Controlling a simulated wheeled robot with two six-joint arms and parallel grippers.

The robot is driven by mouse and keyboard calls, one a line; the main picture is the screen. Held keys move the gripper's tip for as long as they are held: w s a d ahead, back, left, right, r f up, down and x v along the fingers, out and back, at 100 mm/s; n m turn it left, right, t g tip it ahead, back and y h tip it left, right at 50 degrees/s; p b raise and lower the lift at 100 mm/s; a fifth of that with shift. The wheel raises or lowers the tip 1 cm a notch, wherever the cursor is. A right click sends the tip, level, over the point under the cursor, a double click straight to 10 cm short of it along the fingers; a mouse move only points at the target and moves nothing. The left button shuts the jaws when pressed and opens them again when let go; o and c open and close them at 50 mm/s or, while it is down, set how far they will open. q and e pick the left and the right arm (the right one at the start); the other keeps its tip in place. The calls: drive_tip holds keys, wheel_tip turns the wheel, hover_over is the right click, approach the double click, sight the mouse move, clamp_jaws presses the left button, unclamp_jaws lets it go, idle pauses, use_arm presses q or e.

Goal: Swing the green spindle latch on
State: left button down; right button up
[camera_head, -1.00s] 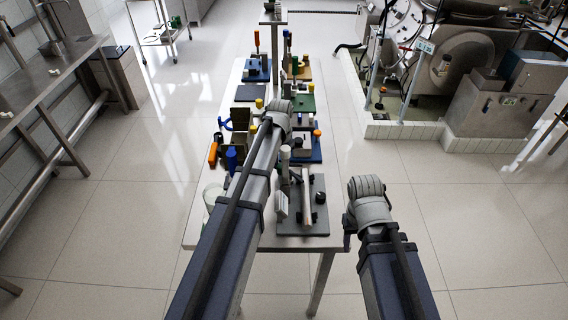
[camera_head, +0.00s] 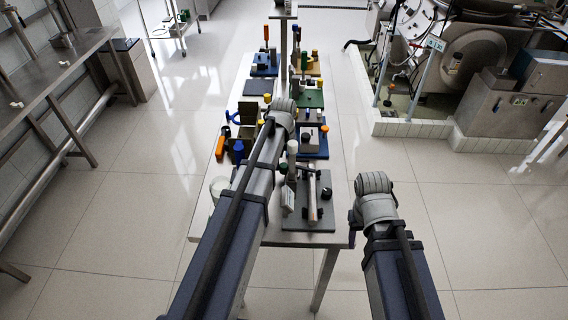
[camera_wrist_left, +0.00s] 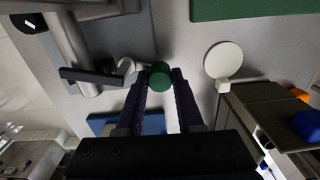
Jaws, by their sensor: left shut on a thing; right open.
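In the left wrist view, a round green knob (camera_wrist_left: 159,76), which looks like the spindle latch's end, sits between my left fingertips (camera_wrist_left: 160,82). The dark fingers touch its sides and are shut on it.
A grey plate (camera_head: 325,222) with a metal cylinder stands at the table's front. A white disc (camera_wrist_left: 223,60) stands right of the knob in the wrist view, near a dark box (camera_wrist_left: 262,112). Several other fixtures fill the table (camera_head: 208,205).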

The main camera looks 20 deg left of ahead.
sight(284, 165)
idle(0.3)
use_arm(q)
drive_tip(key=c, duration=0.8)
unclamp_jaws()
drive_tip(key=shift+r, duration=0.1)
wheel_tip(284, 165, up, 8)
drive_tip(key=p, duration=0.8)
drive_tip(key=shift+f, duration=0.2)
